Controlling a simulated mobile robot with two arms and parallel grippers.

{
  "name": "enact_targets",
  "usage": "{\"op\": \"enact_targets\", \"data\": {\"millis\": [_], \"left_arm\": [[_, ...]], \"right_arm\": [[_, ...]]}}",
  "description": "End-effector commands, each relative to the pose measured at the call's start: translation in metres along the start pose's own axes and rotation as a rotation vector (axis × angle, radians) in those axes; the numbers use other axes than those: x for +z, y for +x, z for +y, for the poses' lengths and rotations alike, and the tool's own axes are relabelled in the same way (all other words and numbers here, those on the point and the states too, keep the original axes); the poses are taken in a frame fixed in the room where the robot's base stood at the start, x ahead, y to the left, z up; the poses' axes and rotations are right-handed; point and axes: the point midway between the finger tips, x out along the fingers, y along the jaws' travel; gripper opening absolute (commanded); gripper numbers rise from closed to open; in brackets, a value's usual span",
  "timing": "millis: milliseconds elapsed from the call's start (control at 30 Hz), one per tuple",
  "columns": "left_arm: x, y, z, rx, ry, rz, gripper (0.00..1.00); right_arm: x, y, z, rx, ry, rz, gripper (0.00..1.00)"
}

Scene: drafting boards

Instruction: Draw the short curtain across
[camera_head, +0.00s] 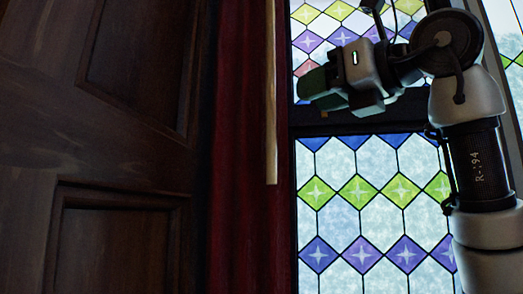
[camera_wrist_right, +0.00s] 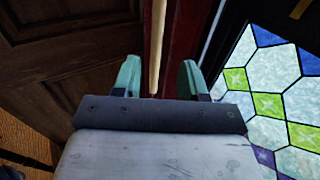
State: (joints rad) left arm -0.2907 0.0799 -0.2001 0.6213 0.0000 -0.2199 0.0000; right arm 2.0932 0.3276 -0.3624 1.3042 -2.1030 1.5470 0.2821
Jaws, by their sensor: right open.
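A dark red curtain (camera_head: 230,150) hangs in a narrow bunch between the wood panelling and the window. A pale thin rod (camera_head: 271,110) hangs in front of it, its lower end free. My right gripper (camera_head: 312,86) is to the right of the rod, in front of the window. In the right wrist view its two green fingers (camera_wrist_right: 159,76) are spread apart. The rod (camera_wrist_right: 158,45) shows in the gap between them there, with the curtain (camera_wrist_right: 182,50) behind; no contact shows. My left gripper is not in view.
Dark wood panelling (camera_head: 100,130) fills the left side. A stained-glass window (camera_head: 370,215) with a dark crossbar (camera_head: 350,128) stands behind my right arm. The space just below my right gripper looks clear.

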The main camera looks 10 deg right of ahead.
Motion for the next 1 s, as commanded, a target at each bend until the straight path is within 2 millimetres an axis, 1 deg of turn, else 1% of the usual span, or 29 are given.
{"op": "enact_targets", "data": {"millis": [33, 133, 200, 267, 400, 500, 567, 667, 800, 867, 933, 1000], "left_arm": [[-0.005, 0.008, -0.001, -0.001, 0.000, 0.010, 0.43], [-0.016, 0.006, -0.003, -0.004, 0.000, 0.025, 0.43], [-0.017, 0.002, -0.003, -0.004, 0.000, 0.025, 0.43], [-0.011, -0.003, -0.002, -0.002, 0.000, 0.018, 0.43], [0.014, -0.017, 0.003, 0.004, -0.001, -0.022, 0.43], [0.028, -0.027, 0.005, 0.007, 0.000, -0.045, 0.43], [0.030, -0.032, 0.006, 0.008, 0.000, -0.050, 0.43], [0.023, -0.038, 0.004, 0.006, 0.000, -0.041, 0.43], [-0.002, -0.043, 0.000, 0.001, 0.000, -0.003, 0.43], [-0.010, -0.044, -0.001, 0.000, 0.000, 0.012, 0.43], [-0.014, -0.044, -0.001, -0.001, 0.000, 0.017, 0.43], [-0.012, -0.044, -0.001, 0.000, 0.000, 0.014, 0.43]], "right_arm": [[-0.005, -0.004, 0.000, -0.010, -0.002, 0.000, 0.42], [-0.003, -0.004, 0.000, -0.018, -0.003, 0.003, 0.42], [-0.001, 0.002, 0.000, -0.018, -0.003, 0.005, 0.42], [0.000, 0.010, -0.001, -0.018, -0.002, 0.006, 0.42], [0.001, 0.036, -0.001, -0.015, -0.001, 0.007, 0.42], [0.001, 0.056, -0.001, -0.014, 0.000, 0.008, 0.42], [0.001, 0.068, -0.001, -0.014, -0.001, 0.007, 0.42], [0.000, 0.083, -0.002, -0.015, -0.001, 0.007, 0.42], [-0.001, 0.097, -0.002, -0.016, -0.002, 0.005, 0.42], [-0.002, 0.100, -0.002, -0.016, -0.003, 0.004, 0.42], [-0.002, 0.102, -0.002, -0.016, -0.003, 0.003, 0.42], [-0.003, 0.103, -0.002, -0.016, -0.003, 0.003, 0.42]]}}
